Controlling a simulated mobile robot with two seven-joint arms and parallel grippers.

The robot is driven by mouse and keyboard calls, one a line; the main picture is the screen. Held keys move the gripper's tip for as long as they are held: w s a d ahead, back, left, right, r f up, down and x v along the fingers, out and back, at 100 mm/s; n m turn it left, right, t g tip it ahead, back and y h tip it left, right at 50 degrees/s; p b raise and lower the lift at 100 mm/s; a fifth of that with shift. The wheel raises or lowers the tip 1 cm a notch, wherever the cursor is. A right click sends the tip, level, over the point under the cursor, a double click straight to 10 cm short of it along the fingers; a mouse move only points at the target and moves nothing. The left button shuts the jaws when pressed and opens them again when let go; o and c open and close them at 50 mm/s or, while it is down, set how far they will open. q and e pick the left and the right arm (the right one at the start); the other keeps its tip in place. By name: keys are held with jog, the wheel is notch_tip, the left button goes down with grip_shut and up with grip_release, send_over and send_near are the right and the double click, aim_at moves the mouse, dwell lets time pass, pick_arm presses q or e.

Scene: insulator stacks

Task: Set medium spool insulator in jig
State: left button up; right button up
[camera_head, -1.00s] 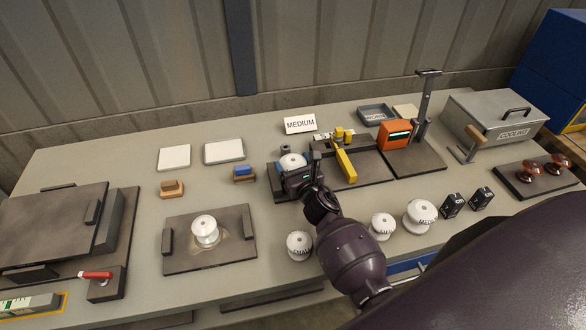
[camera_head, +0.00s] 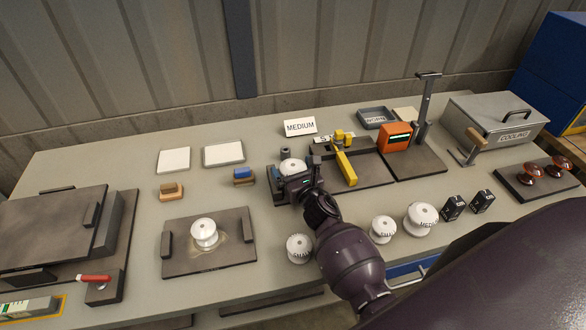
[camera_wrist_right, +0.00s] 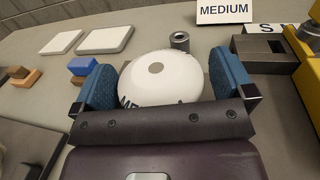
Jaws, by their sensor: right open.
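In the right wrist view, the spool (camera_wrist_right: 158,75) lies between the two blue finger pads, with a gap at least on the right. A grey cylindrical post (camera_wrist_right: 180,41) stands just behind it. The gripper hides the spool's lower part, so I cannot tell how it seats. My left gripper is not in view.
A yellow clamp (camera_head: 345,167) and orange meter (camera_head: 395,137) stand to the right. The MEDIUM sign (camera_head: 300,126) is behind. Other white spools (camera_head: 299,248) stand along the front, and one (camera_head: 204,233) sits on a plate at left.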

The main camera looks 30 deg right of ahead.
jog(key=shift+s+a+r, duration=0.1)
jog(key=shift+s, duration=1.8)
jog(key=shift+s+a, duration=0.1)
jog(key=shift+s, duration=1.75)
